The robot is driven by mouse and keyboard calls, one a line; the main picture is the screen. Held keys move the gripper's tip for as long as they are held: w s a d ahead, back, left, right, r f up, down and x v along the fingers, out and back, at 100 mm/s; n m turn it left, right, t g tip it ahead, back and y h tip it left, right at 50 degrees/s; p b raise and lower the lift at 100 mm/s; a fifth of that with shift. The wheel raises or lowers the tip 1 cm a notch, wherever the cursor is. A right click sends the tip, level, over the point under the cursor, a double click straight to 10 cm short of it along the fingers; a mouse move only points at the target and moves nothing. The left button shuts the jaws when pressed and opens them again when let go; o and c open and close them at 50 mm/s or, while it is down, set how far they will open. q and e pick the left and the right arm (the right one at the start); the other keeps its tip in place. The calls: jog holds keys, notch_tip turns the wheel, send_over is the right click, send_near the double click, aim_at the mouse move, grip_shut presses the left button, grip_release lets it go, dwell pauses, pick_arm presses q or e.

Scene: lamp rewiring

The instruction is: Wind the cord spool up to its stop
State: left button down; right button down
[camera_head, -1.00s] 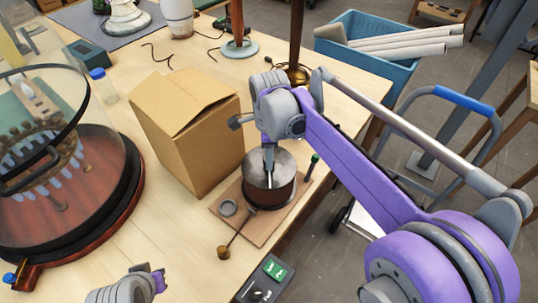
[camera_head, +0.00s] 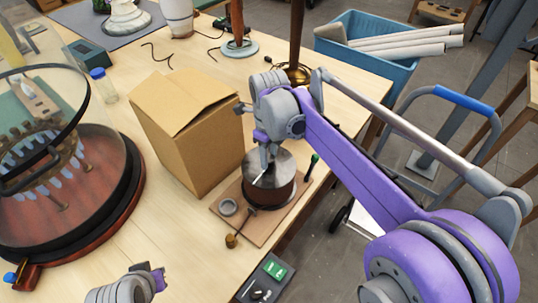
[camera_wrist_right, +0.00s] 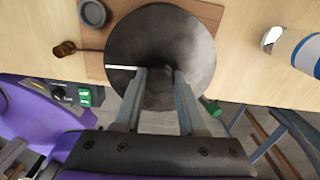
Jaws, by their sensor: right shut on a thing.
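The cord spool (camera_head: 280,196) is a brown drum with a grey metal top, standing upright on a wooden board (camera_head: 225,218) near the table's front edge. A white line marks its top (camera_wrist_right: 190,35). My right gripper (camera_head: 268,160) points down over the spool. In the right wrist view its fingers (camera_wrist_right: 160,85) are shut on the dark knob (camera_wrist_right: 160,98) at the spool's centre. A thin rod with a brown end knob (camera_head: 232,241) reaches out from the spool's lower left. Part of my left arm shows at the bottom left (camera_head: 140,284); its fingers are not clear.
A cardboard box (camera_head: 185,140) stands close behind and left of the spool. A grey ring (camera_head: 228,207) and a green-tipped part (camera_head: 314,160) sit by it. A control box (camera_head: 262,282) with a green switch is in front. A glass-domed piece (camera_head: 120,215) fills the left.

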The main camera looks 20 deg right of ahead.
dwell(0.4)
jog(key=shift+c, duration=2.4)
grip_release()
notch_tip(320, 180, up, 11)
jog(key=shift+p, duration=0.4)
jog(key=shift+f, duration=0.1)
